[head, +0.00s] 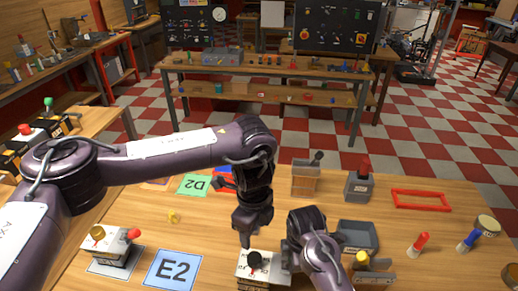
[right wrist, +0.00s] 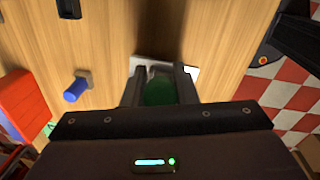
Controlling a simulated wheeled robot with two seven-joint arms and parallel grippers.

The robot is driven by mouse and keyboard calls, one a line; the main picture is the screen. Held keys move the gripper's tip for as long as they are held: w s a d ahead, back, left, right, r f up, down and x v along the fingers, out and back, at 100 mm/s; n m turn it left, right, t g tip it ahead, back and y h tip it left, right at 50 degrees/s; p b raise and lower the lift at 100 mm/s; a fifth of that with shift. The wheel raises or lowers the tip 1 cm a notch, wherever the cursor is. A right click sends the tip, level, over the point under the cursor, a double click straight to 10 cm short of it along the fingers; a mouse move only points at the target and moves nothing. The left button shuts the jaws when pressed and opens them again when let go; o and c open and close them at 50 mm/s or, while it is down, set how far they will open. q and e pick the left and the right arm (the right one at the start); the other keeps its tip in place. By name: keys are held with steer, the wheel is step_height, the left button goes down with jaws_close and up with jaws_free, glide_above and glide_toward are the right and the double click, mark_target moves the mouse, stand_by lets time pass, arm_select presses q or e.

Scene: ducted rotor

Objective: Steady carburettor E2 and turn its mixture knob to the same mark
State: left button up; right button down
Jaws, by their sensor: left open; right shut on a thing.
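A blue mat marked E2 (head: 172,270) lies at the front of the table. To its right stands a pale block-shaped carburettor (head: 248,270) with a black knob (head: 254,259) on top; I cannot read its label. To the left of the mat a similar unit (head: 118,246) has a gold knob and a red-tipped lever. My left gripper (head: 247,238) is open, pointing down just above the black-knobbed carburettor. My right gripper (right wrist: 160,80) is shut on a dark green thing (right wrist: 160,92), above a pale surface.
A green D2 mat (head: 194,185) lies behind my left arm. A grey tray (head: 358,236), a red frame (head: 420,199), a grey box with a red knob (head: 359,186) and a red peg (head: 418,244) stand to the right. Bare wood shows between them.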

steer(key=c, duration=1.1)
jaws_free()
steer(key=shift+r, duration=0.1)
